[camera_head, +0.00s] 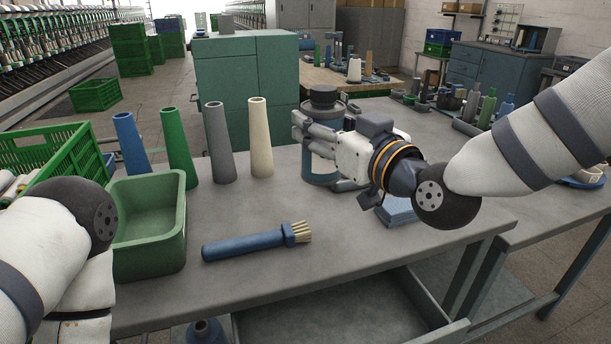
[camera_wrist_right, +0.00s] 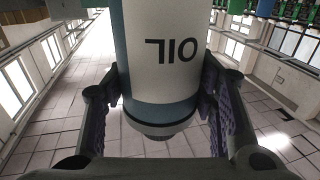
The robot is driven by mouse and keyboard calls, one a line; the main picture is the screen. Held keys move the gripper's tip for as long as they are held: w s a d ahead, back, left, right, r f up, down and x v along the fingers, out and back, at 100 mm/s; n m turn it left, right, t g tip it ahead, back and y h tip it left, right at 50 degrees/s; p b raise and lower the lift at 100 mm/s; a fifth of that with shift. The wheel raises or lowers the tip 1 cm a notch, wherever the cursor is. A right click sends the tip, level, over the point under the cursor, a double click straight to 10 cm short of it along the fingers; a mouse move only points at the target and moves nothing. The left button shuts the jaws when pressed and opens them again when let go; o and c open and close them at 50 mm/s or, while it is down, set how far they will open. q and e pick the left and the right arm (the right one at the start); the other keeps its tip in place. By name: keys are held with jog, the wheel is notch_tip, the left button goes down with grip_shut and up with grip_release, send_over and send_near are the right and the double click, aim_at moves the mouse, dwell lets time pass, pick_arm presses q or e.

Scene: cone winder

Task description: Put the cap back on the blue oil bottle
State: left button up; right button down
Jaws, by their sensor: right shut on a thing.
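The blue oil bottle (camera_head: 318,168) stands upright at the back of the table, partly hidden behind my right gripper (camera_head: 303,135). A dark, wide top (camera_head: 323,96) shows above it; I cannot tell whether this is the cap or the bare neck. In the right wrist view the bottle (camera_wrist_right: 165,50) appears inverted, with its OIL label facing the camera and a dark rim and top (camera_wrist_right: 158,128) at the lower end. My right gripper's fingers (camera_wrist_right: 160,100) are shut on the bottle's sides. No separate cap is recognisable. My left arm shows at the left, but its gripper is out of view.
A green bin (camera_head: 178,240) and a blue-handled brush (camera_head: 245,246) lie at the table's front. Blue, green, grey and cream cones (camera_head: 260,140) stand behind them. A green crate (camera_head: 75,150) is at left. A light blue object (camera_head: 398,212) lies below my right wrist.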

pick_arm(q)
jog(key=shift+g, duration=0.7)
jog(key=s+f+b, duration=0.2)
jog(key=s+f, duration=0.1)
jog(key=shift+s+f, duration=0.15)
jog(key=shift+s, duration=0.1)
pick_arm(e)
jog(key=w+a+f, duration=0.2)
jog(key=w+f, duration=0.5)
jog(key=w, duration=0.1)
jog(key=shift+w+a+f, duration=0.2)
jog(key=shift+a+f, duration=0.1)
jog(key=shift+a, duration=0.05)
jog(key=f, duration=0.2)
jog(key=f+b, duration=0.1)
jog(key=f, duration=0.1)
jog(key=shift+w+a+f, duration=0.1)
jog(key=shift+w, duration=0.3)
pick_arm(q)
jog(key=shift+s+f, duration=0.35)
